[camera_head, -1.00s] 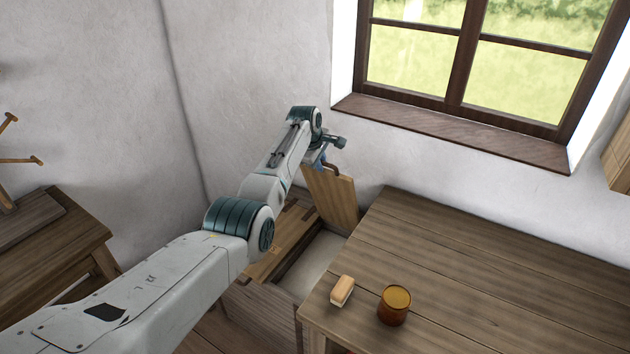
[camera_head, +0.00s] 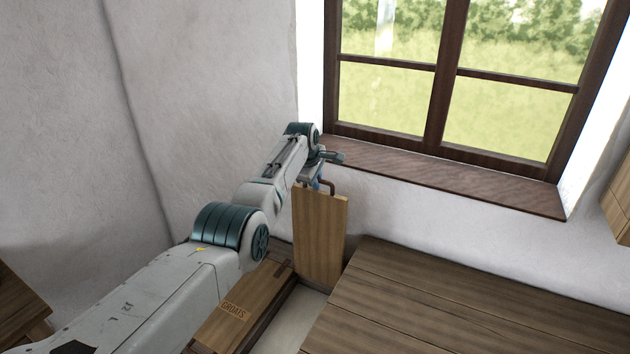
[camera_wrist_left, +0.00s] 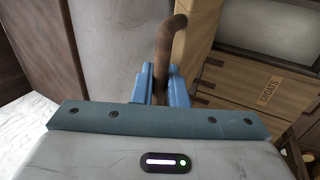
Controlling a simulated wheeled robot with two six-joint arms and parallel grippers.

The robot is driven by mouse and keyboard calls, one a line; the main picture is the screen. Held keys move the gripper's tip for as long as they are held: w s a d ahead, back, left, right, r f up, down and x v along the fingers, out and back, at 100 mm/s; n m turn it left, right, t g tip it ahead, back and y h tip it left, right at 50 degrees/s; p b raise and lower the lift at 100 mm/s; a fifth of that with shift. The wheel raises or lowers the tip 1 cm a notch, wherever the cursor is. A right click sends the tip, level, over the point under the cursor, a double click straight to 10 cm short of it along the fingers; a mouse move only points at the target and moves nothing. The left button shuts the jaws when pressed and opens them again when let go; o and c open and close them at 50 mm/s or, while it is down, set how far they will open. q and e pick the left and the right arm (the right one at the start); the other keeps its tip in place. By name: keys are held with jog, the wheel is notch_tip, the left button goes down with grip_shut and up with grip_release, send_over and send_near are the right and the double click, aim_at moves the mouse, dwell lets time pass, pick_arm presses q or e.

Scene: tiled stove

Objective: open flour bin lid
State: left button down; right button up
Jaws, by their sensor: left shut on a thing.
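The flour bin lid (camera_head: 319,238) is a light wooden board standing nearly upright behind the open bin. Pale contents (camera_head: 285,322) show in the opening below it. My left gripper (camera_head: 318,180) is at the lid's top edge, shut on its dark curved handle (camera_head: 329,184). In the left wrist view the blue fingers (camera_wrist_left: 160,88) close around the handle (camera_wrist_left: 172,45), whose bent end sticks out beyond them. The arm covers part of the chest. My right gripper is not in view.
A closed lid labelled GROATS (camera_head: 238,308) lies left of the opening; its label also shows in the left wrist view (camera_wrist_left: 270,90). A wooden table (camera_head: 430,305) stands close on the right. The wall and window sill (camera_head: 440,180) are behind the lid.

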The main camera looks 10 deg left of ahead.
pick_arm(q)
jog(key=shift+f, duration=0.15)
jog(key=c, duration=1.6)
grip_release()
jog(key=shift+o, duration=0.3)
jog(key=shift+s, duration=0.1)
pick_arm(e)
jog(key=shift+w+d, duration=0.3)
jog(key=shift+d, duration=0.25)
pick_arm(q)
jog(key=shift+v, duration=0.8)
jog(key=b+v, duration=0.2)
jog(key=v, duration=0.7)
jog(key=shift+r, duration=0.35)
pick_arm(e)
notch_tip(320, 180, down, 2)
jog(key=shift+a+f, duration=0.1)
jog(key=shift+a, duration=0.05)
